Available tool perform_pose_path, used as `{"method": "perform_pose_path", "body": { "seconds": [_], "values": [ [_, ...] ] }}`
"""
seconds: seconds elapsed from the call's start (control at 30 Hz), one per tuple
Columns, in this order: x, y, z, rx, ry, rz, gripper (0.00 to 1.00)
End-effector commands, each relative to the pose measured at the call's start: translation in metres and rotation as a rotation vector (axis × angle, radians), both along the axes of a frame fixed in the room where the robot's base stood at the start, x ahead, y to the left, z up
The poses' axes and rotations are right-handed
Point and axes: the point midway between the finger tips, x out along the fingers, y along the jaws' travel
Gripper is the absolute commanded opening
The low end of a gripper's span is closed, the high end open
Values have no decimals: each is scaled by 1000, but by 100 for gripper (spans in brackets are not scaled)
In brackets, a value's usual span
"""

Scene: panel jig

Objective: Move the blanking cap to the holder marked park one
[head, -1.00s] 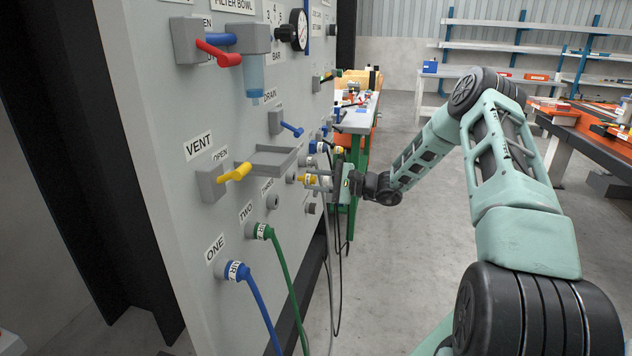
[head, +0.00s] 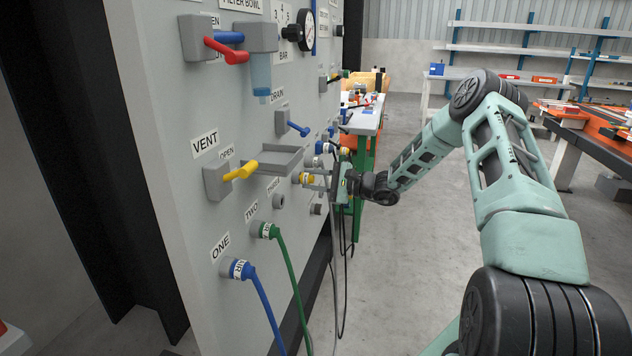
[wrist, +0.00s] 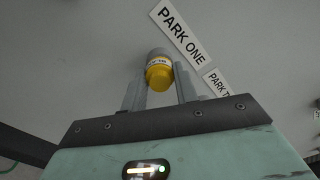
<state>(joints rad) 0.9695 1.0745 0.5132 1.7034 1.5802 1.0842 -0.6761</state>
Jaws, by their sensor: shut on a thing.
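The yellow blanking cap (wrist: 159,77) has a white lettered band and sits between my gripper's fingers in the wrist view. Its far end meets a grey round holder (wrist: 157,52) on the panel, beside the PARK ONE label (wrist: 182,36). I cannot tell how far the cap is on the holder. My gripper (head: 318,181) is shut on the cap and reaches to the panel from the right in the head view. The cap (head: 307,179) shows there as a small yellow piece against the panel face.
A grey tray (head: 272,160) juts out left of my gripper. Blue (head: 240,269) and green (head: 266,231) hose plugs sit lower on the panel. The yellow vent lever (head: 241,171) sticks out further left.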

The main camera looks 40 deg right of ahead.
Motion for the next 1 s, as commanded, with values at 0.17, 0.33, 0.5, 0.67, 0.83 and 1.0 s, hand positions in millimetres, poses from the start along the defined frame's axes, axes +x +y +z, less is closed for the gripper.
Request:
{"method": "perform_pose_path", "body": {
  "seconds": [0.17, 0.33, 0.5, 0.67, 0.83, 1.0],
  "values": [
    [4, 3, 0, 0, 0, 1, 0],
    [3, 3, 0, 0, 0, 0, 55],
    [3, 3, 0, 0, 0, 0, 55],
    [-2, -2, 0, -1, 1, -2, 55],
    [-23, -19, -1, -1, 1, -4, 55],
    [-54, -43, -1, 1, 1, -4, 55]
  ]
}}
